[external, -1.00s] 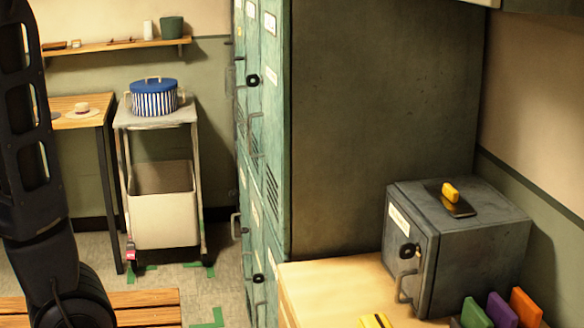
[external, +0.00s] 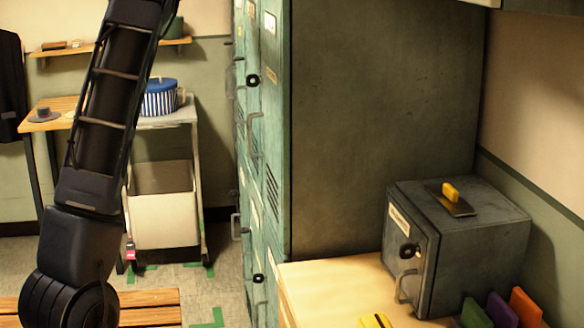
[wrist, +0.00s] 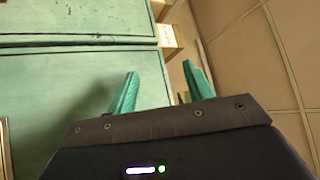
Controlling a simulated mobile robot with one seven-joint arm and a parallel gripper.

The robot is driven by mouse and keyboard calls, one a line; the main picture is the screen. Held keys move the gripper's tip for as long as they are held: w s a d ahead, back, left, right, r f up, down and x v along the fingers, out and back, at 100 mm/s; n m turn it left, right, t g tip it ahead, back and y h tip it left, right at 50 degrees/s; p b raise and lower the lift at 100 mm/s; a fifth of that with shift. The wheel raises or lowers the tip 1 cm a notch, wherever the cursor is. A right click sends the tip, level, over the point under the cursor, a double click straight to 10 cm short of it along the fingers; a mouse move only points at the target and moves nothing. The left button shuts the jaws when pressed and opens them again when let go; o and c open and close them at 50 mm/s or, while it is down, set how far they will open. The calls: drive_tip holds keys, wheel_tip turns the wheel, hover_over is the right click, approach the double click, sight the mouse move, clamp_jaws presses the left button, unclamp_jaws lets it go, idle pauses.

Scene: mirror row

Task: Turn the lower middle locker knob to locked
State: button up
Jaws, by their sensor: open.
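The green lockers (external: 272,130) stand side-on in the external view, their doors facing left. A dark round knob (external: 258,278) shows on a lower door in the nearer column, and another knob (external: 253,80) on an upper door. The lower middle knob cannot be told apart for sure at this angle, and its setting is unreadable. In the wrist view, my gripper (wrist: 160,68) has its two teal fingers apart with nothing between them. A green panel (wrist: 60,75) with a horizontal seam lies to their left; no knob shows there. My gripper is outside the external view.
A wooden bench (external: 150,306) is low at the left. A cart (external: 165,122) with a striped blue tin (external: 160,98) stands behind my arm. A grey safe (external: 460,245) sits on a pale counter (external: 330,285) at right. Tan tiling (wrist: 255,50) fills the wrist view's right.

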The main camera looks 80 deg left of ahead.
drive_tip(key=w+a+f+m+h, duration=0.15)
drive_tip(key=a+f, duration=0.25)
drive_tip(key=f, duration=0.4)
drive_tip(key=a+f+t+h, duration=0.15)
drive_tip(key=a+f, duration=0.25)
drive_tip(key=f, duration=0.4)
drive_tip(key=w+a+f+m+h, duration=0.15)
drive_tip(key=a+f, duration=0.25)
drive_tip(key=f, duration=0.5)
drive_tip(key=s+a+f+h, duration=0.2)
drive_tip(key=f, duration=1.1)
drive_tip(key=s+a+f+h, duration=0.1)
drive_tip(key=a+f+h, duration=0.2)
drive_tip(key=f, duration=0.9)
drive_tip(key=n+t+h, duration=0.2)
drive_tip(key=n+h, duration=0.4)
drive_tip(key=h, duration=0.3)
approach(249, 237)
drive_tip(key=w+r, duration=0.1)
drive_tip(key=w, duration=0.4)
drive_tip(key=shift+w+d+r, duration=0.4)
drive_tip(key=shift+d, duration=0.05)
drive_tip(key=shift+y, duration=0.25)
drive_tip(key=shift+c, duration=0.4)
drive_tip(key=c, duration=0.9)
